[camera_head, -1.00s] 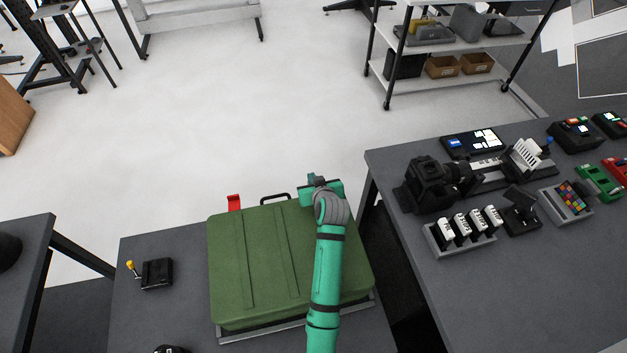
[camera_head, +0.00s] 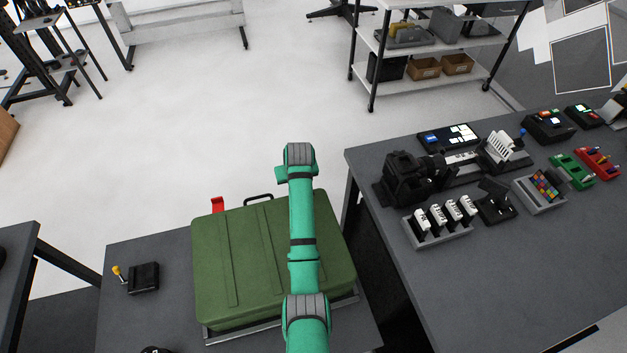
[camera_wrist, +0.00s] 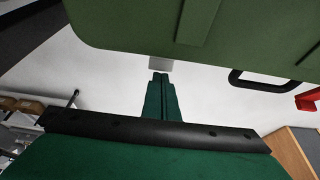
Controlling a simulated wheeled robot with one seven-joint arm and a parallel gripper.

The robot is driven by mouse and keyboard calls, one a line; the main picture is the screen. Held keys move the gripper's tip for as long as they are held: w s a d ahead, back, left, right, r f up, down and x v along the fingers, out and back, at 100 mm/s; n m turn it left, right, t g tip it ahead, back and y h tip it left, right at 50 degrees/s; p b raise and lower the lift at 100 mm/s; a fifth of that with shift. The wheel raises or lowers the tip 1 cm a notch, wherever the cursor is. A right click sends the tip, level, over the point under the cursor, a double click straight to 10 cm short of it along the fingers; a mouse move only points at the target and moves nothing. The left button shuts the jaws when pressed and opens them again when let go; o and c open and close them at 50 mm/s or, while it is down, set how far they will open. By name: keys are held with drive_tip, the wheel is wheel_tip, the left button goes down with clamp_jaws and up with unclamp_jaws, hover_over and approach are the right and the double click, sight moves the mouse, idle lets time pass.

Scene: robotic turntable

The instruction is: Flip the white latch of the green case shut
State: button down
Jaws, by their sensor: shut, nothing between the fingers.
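The green case (camera_head: 265,270) lies closed on a dark table in the head view. Its edge and ribbed surface (camera_wrist: 150,22) fill the top of the wrist view. A pale grey-white piece, probably the white latch (camera_wrist: 161,63), shows at the case's edge in the wrist view. In the head view I do not see it; my arm covers that part of the far side. My gripper (camera_wrist: 160,76) is shut and empty, its tips just below the pale piece; I cannot tell whether they touch. In the head view its fingers are hidden behind my arm.
A red latch (camera_head: 217,205) and a black handle (camera_head: 258,198) stand on the case's far edge. A small box with a yellow-tipped lever (camera_head: 143,278) is left of the case. A dark table (camera_head: 440,270) with devices stands right.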

drive_tip(key=shift+s+d+f, duration=0.1)
drive_tip(key=shift+s+f, duration=0.1)
drive_tip(key=shift+f, duration=1.25)
drive_tip(key=shift+s+a, duration=0.1)
drive_tip(key=shift+a, duration=0.15)
drive_tip(key=shift+s+d, duration=0.1)
drive_tip(key=shift+d, duration=0.3)
drive_tip(key=shift+a, duration=0.3)
drive_tip(key=shift+d, duration=0.15)
